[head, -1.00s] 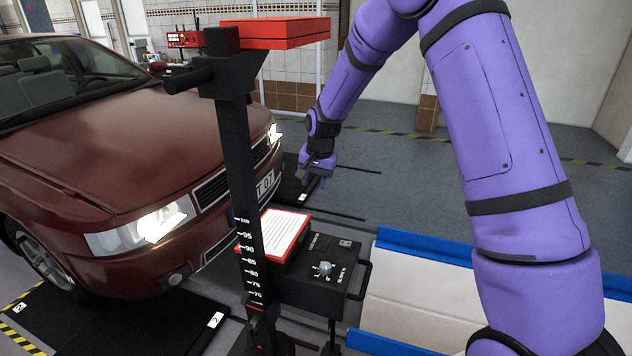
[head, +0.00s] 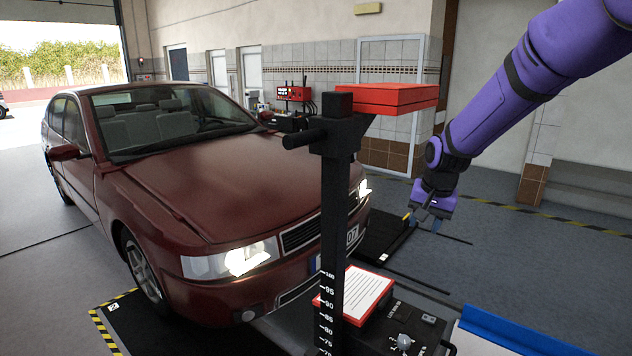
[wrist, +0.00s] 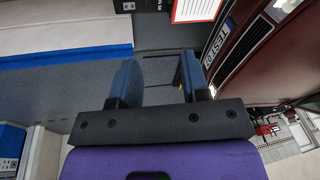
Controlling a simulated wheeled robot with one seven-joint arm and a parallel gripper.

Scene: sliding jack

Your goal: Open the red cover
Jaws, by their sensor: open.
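Two red items could be the red cover, and I cannot tell which. My gripper (head: 422,222) is open and empty, pointing down beyond the unit, to the right of the post. It is apart from both red items. In the wrist view its two blue-padded fingers (wrist: 158,74) are spread with floor between them.
A dark red car (head: 205,190) with lit headlights stands left of the post. The black scaled post (head: 334,225) has a handle (head: 303,138). The black unit (head: 400,325) carries a knob. A blue-edged panel (head: 540,333) lies at lower right. Floor behind my gripper is clear.

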